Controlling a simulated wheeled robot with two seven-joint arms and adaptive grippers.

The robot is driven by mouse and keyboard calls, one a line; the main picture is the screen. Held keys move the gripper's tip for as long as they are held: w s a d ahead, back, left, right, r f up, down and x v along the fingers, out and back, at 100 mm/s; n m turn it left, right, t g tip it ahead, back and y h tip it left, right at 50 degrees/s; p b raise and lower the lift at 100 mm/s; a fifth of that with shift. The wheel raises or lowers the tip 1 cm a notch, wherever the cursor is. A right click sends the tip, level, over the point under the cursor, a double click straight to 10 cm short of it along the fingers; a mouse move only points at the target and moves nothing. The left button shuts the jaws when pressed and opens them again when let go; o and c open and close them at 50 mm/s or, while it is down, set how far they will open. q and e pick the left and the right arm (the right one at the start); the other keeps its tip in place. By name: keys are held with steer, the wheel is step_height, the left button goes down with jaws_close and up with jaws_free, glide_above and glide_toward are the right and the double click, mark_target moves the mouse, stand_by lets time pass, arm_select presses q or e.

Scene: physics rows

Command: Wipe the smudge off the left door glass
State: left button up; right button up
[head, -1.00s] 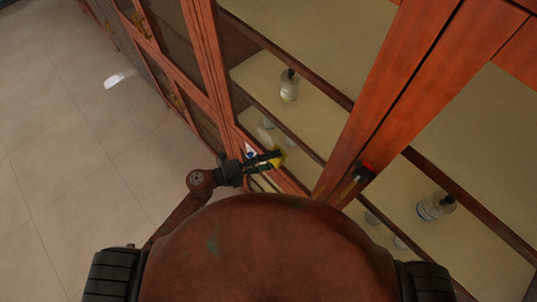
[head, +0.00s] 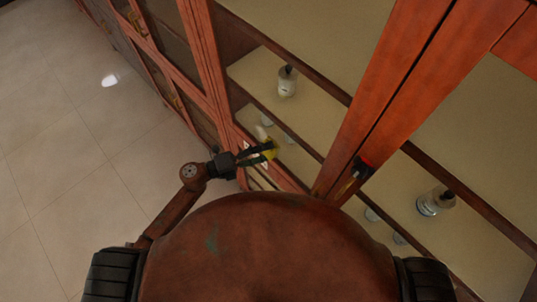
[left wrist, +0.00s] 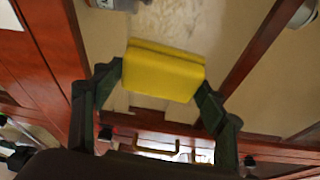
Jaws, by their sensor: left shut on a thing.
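My left gripper (head: 262,153) is shut on a yellow sponge (head: 270,149) in front of the left door glass (head: 300,108). In the left wrist view the sponge (left wrist: 163,72) sits squarely between the two dark fingers (left wrist: 162,82). Pale streaks that look like the smudge (left wrist: 175,18) show on the glass just beyond the sponge. I cannot tell whether the sponge touches the glass. The smudge is not clear in the head view. My right gripper is not in view.
Behind the glass, bottles (head: 287,80) and (head: 436,202) stand on shelves. Red-brown wooden door frames (head: 385,85) border the panes. A dark object with a red part (head: 362,168) is at the door edge. Tiled floor (head: 75,150) on the left is clear.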

arm_select(q)
steer(key=w+a+b, duration=0.2)
steer(key=w+a, duration=0.2)
steer(key=shift+w+a, duration=0.25)
steer(key=shift+w+a+f+b, duration=0.1)
steer(key=shift+w+a+b, duration=0.5)
steer(key=shift+w+a, duration=0.4)
steer(key=shift+a, duration=0.05)
steer(key=shift+d+r+p, duration=0.1)
steer(key=shift+r+p, duration=0.45)
steer(key=shift+r, duration=0.4)
steer(key=shift+s+d+f+p, duration=0.1)
steer(key=shift+s+d+p, duration=1.5)
steer(key=shift+s+d, duration=1.9)
